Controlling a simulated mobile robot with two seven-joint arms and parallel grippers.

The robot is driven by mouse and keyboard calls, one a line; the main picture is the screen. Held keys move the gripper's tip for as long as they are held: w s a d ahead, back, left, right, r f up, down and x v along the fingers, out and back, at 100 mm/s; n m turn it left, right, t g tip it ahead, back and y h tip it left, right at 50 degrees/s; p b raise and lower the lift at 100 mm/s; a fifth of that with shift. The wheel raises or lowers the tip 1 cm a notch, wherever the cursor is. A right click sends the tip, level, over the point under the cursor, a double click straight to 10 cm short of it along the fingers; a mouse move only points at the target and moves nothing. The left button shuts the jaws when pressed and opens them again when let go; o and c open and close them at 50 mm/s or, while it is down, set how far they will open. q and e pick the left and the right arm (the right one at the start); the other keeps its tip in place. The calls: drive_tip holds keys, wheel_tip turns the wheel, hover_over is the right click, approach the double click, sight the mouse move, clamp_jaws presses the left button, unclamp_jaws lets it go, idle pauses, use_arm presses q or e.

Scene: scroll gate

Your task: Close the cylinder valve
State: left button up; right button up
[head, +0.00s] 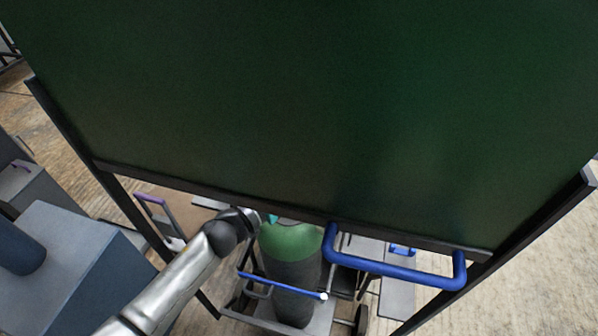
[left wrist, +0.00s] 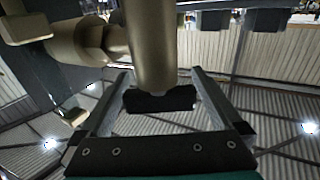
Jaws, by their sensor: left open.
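The gas cylinder (head: 291,272) stands upright, dark grey with a green shoulder, below a large dark green panel in the head view. The panel hides its top and valve there. In the left wrist view, brass-coloured valve parts (left wrist: 153,42) come down from the top, and a thick stem ends in a dark block (left wrist: 160,99). My left gripper (left wrist: 160,78) is open, with one finger on each side of this stem. Gaps show on both sides; contact cannot be told. In the head view my left arm reaches the cylinder's shoulder, its fingertips hidden. My right gripper is not in view.
The dark green panel (head: 300,100) hangs in a dark frame across the head view. The cylinder rests on a wheeled cart (head: 258,321) with a blue bar (head: 284,287). A thick blue handle (head: 398,271) is right of it. Grey-blue boxes (head: 75,255) stand left.

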use_arm(q)
drive_tip(key=shift+c, duration=0.2)
drive_tip(key=c, duration=1.2)
drive_tip(key=shift+m+g+h, duration=0.4)
drive_tip(key=shift+g, duration=0.1)
drive_tip(key=shift+s+d+m+g+h, duration=0.1)
drive_tip(key=shift+s+m+g+h, duration=0.05)
drive_tip(key=shift+m+g+h, duration=0.4)
drive_tip(key=shift+s+f+m+g+h+b, duration=0.1)
drive_tip(key=shift+m+g+h+b, duration=0.55)
drive_tip(key=shift+g, duration=0.5)
drive_tip(key=m+g+b, duration=0.2)
drive_tip(key=g+b, duration=0.2)
drive_tip(key=s+m+g+h+b, duration=0.1)
drive_tip(key=m+g+b, duration=0.2)
drive_tip(key=g+b, duration=0.1)
drive_tip(key=s+m+g+b, duration=0.1)
drive_tip(key=m+g+b, duration=0.2)
drive_tip(key=g, duration=0.1)
drive_tip(key=shift+s+d+f+h+b, duration=0.1)
drive_tip(key=shift+d+f+h+b, duration=0.1)
drive_tip(key=shift+d+h+b, duration=0.15)
drive_tip(key=shift+s+a+r+m+g+b, duration=0.15)
drive_tip(key=shift+m+g+b, duration=0.25)
drive_tip(key=shift+g+b, duration=0.25)
drive_tip(key=shift+s+d+r+m+g+b, duration=0.1)
drive_tip(key=shift+m+g+b, duration=0.35)
drive_tip(key=shift+b, duration=0.3)
